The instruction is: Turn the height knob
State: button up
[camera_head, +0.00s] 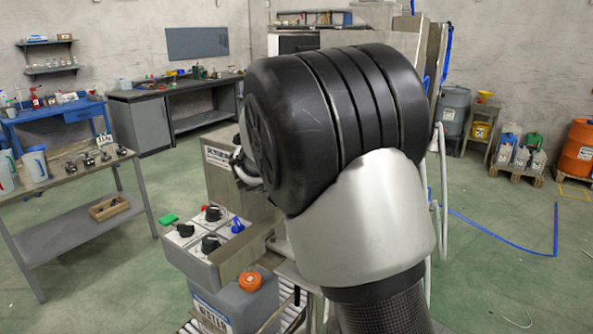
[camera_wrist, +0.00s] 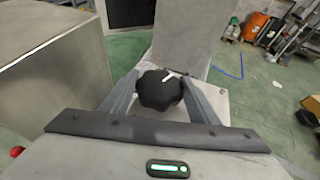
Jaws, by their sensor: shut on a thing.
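A black lobed knob (camera_wrist: 158,90) with a white pointer mark is in the middle of the wrist view. The mark points up and to the right. I take this for the height knob, as no label on it can be read. My gripper (camera_wrist: 163,84) is shut on the knob, with one grey finger on each side. The knob sits by a grey metal plate (camera_wrist: 212,101). In the head view my arm hides the gripper and this knob.
A control panel (camera_head: 203,264) with several knobs stands left of my arm in the head view. A water container (camera_head: 240,304) with an orange cap is below it. A workbench (camera_head: 65,172) stands at left. Open green floor lies at right, with a blue hose (camera_head: 500,239).

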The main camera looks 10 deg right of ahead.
jog(key=n+y+b, duration=0.1)
jog(key=b, duration=0.1)
jog(key=n+t+y+b, duration=0.1)
jog(key=b, duration=0.1)
jog(key=y+b, duration=0.1)
jog(key=b, duration=0.1)
jog(key=shift+d+f+n+t, duration=0.25)
jog(key=shift+f+n+t, duration=0.05)
jog(key=shift+f+n, duration=0.1)
jog(key=shift+r+n+y+b, duration=0.3)
jog(key=shift+n+y+b, duration=0.7)
jog(key=shift+y, duration=0.2)
jog(key=shift+a, duration=0.1)
jog(key=shift+n+y+b, duration=0.5)
jog(key=shift+y, duration=0.1)
jog(key=shift+n+t+y+b, duration=0.3)
jog(key=shift+n+y+b, duration=0.05)
jog(key=shift+n+y, duration=0.05)
jog(key=shift+n+y+b, duration=0.3)
jog(key=shift+y+b, duration=0.05)
jog(key=shift+y, duration=0.05)
